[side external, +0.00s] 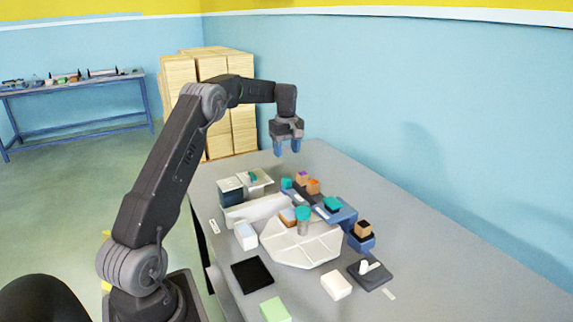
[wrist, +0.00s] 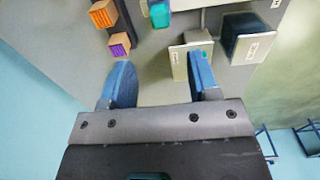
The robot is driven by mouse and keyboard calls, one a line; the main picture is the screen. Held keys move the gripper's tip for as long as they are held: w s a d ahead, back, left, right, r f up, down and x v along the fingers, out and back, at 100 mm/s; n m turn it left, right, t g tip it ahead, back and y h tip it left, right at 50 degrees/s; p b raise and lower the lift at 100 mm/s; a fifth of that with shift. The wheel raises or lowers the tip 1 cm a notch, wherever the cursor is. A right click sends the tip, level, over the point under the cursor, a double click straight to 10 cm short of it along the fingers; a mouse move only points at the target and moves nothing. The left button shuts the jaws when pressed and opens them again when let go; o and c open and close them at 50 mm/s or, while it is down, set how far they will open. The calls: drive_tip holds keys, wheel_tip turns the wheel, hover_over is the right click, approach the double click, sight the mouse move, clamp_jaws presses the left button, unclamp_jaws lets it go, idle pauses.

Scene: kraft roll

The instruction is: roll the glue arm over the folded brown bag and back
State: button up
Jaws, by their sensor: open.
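My gripper (side external: 287,148) is open and empty, pointing down above the far end of the grey table. In the wrist view its two blue fingers (wrist: 160,78) are spread with nothing between them. A pale faceted sheet-like piece (side external: 318,251) lies mid-table, with a teal-capped grey cylinder (side external: 303,226) standing at it. A pale roll (side external: 255,209) lies behind it. A blue mechanism with a teal knob (side external: 343,214) is to its right. I cannot tell which piece is the glue arm, and no clearly brown folded bag shows.
A pale box with a teal knob (wrist: 181,60) and a dark box (wrist: 243,43) are near my gripper. Purple-faced (wrist: 119,45) and orange (wrist: 102,20) blocks are at left there. A black pad (side external: 252,274) and green block (side external: 275,309) lie in front.

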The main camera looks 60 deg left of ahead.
sight(286, 178)
wheel_tip(286, 178, up, 2)
idle(0.5)
wheel_tip(286, 178, down, 14)
drive_tip(key=shift+r, duration=0.1)
idle(0.4)
drive_tip(key=shift+c, duration=0.4)
clamp_jaws()
